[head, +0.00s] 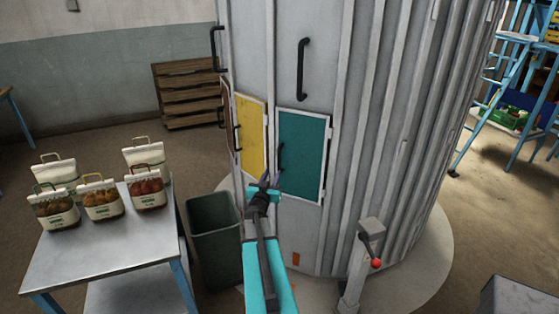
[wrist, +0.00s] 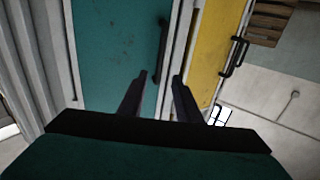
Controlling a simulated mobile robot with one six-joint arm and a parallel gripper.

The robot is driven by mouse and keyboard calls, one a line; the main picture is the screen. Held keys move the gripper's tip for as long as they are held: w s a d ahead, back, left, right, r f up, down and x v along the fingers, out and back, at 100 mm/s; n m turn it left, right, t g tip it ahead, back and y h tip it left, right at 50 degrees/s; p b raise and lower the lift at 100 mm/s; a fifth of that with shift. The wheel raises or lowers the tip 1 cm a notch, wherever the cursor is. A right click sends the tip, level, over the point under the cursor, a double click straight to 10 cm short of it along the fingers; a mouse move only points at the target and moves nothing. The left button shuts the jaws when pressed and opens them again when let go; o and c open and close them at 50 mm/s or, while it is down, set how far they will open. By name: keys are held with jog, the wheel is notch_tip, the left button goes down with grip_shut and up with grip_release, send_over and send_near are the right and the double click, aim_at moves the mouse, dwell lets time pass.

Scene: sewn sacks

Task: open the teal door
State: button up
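The teal door (head: 305,158) is set in the grey metal silo, in a pale frame, and looks shut. Its dark upright handle (head: 281,157) is near the door's left edge. In the wrist view, the teal door (wrist: 115,50) fills the upper left and its handle (wrist: 163,45) stands near the pale edge beside the yellow door. My gripper (head: 270,178) is in front of the door's lower left. In the wrist view its two dark fingers (wrist: 160,76) are apart, with the handle's lower end showing between the tips. Contact with the handle cannot be told.
A yellow door (head: 250,135) with a dark handle is left of the teal one. A green bin (head: 213,235) stands below. A metal table (head: 100,255) with several filled bags is at left. A post with a red-knobbed crank (head: 372,240) stands right of my arm.

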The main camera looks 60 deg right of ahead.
aim_at(278, 160)
jog(key=shift+p+x, duration=2.05)
jog(key=shift+x, duration=4.3)
jog(key=shift+f, duration=0.1)
grip_shut()
